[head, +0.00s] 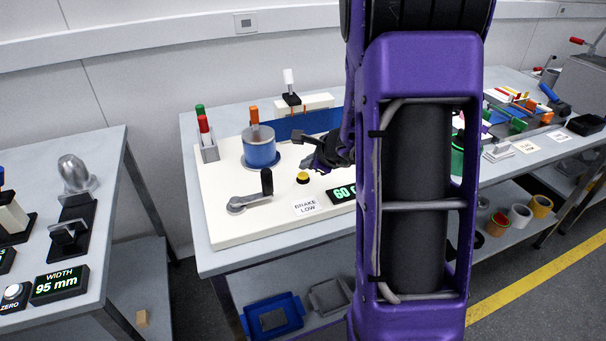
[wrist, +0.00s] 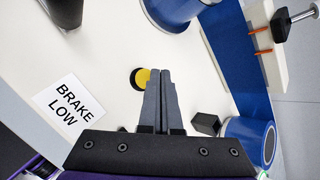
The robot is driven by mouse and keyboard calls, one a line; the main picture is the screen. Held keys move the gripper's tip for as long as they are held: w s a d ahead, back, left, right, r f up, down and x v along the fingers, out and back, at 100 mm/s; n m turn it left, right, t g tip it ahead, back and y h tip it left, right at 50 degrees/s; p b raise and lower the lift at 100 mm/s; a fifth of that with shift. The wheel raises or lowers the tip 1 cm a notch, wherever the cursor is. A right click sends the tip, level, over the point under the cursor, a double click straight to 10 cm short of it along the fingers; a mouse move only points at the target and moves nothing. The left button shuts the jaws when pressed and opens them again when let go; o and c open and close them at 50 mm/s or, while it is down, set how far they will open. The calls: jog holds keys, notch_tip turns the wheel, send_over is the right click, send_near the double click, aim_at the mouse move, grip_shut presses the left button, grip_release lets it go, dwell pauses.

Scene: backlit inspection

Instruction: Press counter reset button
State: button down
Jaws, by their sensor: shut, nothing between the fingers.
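A yellow button (head: 303,177) in a dark surround is set in the white panel, between a black-knobbed crank and a green-lit display. It also shows in the wrist view (wrist: 142,78), just left of my fingertips, its right edge close to or partly behind them. A green-lit display (head: 342,194) is partly covered by my arm in the head view; its text is cut off. My gripper (wrist: 162,71) is shut and empty, over the white panel beside the button. Whether it touches the panel or button cannot be told. My purple arm hides much of the panel's right side.
A "BRAKE LOW" label (head: 306,206) lies in front of the button. The crank (head: 250,200) stands to its left, and a blue cylinder with an orange handle (head: 260,147) behind left. A blue strip (wrist: 234,60) and a blue-rimmed round part (wrist: 250,138) lie right of my fingers.

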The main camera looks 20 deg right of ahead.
aim_at(306, 176)
jog(key=shift+f, duration=0.15)
jog(key=shift+f+b, duration=0.35)
jog(key=shift+b, duration=0.3)
jog(key=shift+f+b, duration=0.35)
jog(key=shift+b, duration=0.15)
dwell(0.5)
jog(key=shift+r, duration=0.1)
jog(key=shift+r+p, duration=0.55)
jog(key=shift+r, duration=0.15)
jog(key=shift+r, duration=0.1)
notch_tip(306, 176, up, 5)
jog(key=p, duration=0.4)
dwell(0.7)
